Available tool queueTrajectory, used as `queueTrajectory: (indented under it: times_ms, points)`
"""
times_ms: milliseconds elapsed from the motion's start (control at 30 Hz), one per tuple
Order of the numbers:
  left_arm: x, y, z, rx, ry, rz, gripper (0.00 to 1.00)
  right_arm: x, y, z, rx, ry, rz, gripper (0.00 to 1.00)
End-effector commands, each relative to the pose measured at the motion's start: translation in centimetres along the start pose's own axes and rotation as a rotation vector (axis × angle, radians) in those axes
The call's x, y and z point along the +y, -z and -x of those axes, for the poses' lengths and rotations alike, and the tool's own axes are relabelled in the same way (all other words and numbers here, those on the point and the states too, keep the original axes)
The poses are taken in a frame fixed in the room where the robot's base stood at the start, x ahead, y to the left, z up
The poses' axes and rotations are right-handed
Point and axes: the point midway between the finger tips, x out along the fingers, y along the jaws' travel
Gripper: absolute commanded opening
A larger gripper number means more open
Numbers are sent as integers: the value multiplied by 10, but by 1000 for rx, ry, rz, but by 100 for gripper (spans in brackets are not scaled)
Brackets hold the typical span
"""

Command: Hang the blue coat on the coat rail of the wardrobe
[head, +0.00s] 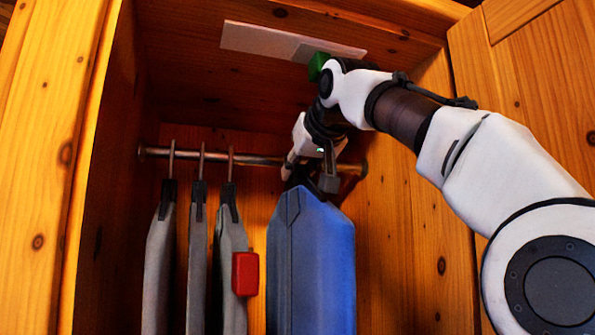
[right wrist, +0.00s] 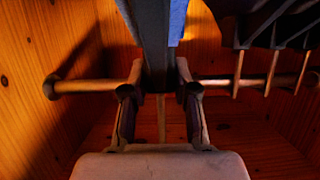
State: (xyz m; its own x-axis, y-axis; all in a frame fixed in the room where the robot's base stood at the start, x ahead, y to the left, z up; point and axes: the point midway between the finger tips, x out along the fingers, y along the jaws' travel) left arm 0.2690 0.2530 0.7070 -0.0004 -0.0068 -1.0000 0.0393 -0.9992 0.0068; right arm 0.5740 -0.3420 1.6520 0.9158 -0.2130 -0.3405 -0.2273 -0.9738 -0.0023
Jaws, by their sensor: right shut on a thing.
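The blue coat (head: 328,265) hangs upright inside the wardrobe (head: 82,190), right of the grey garments. My right gripper (head: 316,178) is shut on the top of the coat at its dark hanger, just under the rail's right part. In the right wrist view, the fingers (right wrist: 160,88) close on the dark hanger (right wrist: 157,45), with a bit of blue coat (right wrist: 178,20) above. The coat rail (head: 262,160) crosses the wardrobe; it also shows in the right wrist view (right wrist: 90,86). A thin hook-like piece (right wrist: 161,115) shows between the fingers. I cannot tell whether it rests over the rail. My left gripper is out of view.
Several grey garments (head: 197,260) hang on the rail's left part; one bears a red tag (head: 245,274). A pale panel (head: 270,40) is on the wardrobe's ceiling, close to my arm. The right wall and open door (head: 545,90) flank my arm.

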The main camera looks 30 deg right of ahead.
Motion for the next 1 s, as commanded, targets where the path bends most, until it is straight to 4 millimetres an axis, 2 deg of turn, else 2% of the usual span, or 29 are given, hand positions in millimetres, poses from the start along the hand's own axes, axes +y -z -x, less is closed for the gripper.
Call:
queueTrajectory:
  times_ms: [1000]
  points:
    - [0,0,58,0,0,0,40,1,30,-70,2,0,0,0]
